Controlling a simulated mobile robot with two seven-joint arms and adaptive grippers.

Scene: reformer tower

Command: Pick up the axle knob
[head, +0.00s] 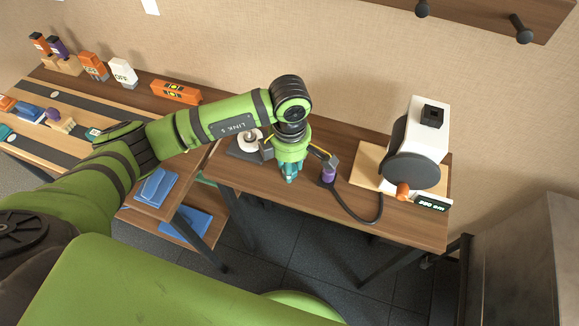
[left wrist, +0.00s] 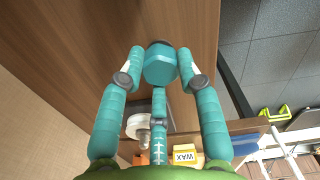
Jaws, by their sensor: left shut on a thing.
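My left gripper (head: 290,176) points down over the brown table near its front edge. In the left wrist view its teal fingers (left wrist: 162,66) are closed around a teal faceted piece with a dark far end, which I take for the axle knob (left wrist: 160,66). The piece sits between the fingertips, with the brown tabletop behind it. In the head view it blends with the teal fingers, so its outline and whether it touches the table cannot be told. My right gripper is in neither view.
A white machine (head: 427,125) with a dark disc and orange knob (head: 402,190) stands at right. A purple piece (head: 328,172) on a black cable is just right of the gripper. A white round part on a dark plate (head: 240,150) is left. A yellow WAX box (left wrist: 184,157) shows.

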